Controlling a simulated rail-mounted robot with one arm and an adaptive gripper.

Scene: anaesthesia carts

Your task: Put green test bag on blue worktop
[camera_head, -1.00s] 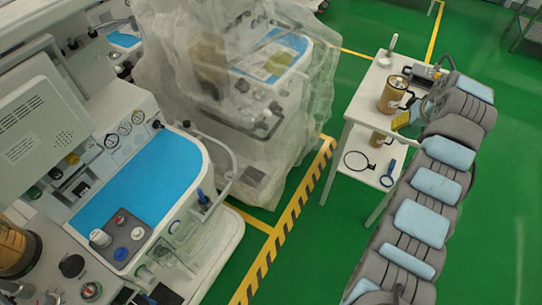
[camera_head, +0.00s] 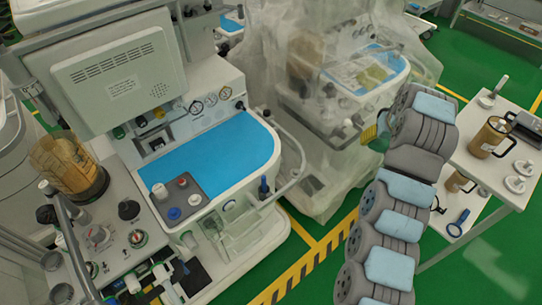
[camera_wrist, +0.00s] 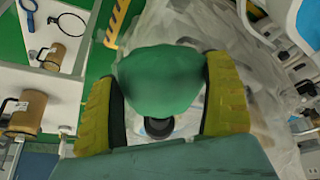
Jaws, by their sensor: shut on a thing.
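The green test bag (camera_wrist: 158,78) is held between the two yellow fingers of my gripper (camera_wrist: 162,100) in the wrist view. Its dark round neck points toward the wrist. In the head view my gripper (camera_head: 371,133) is at the end of the grey arm, in front of the plastic-covered cart; only a little of the green bag (camera_head: 383,121) shows there, the arm hiding the rest. The blue worktop (camera_head: 222,152) is on the uncovered cart to the left of my gripper, with a clear gap between them. Most of its surface is bare.
A small grey panel with knobs (camera_head: 176,199) sits at the worktop's front left corner. A rail (camera_head: 297,155) runs along its right side. The plastic-covered cart (camera_head: 300,110) stands behind. A white trolley (camera_head: 510,180) with a brown jug (camera_head: 489,137) is at the right.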

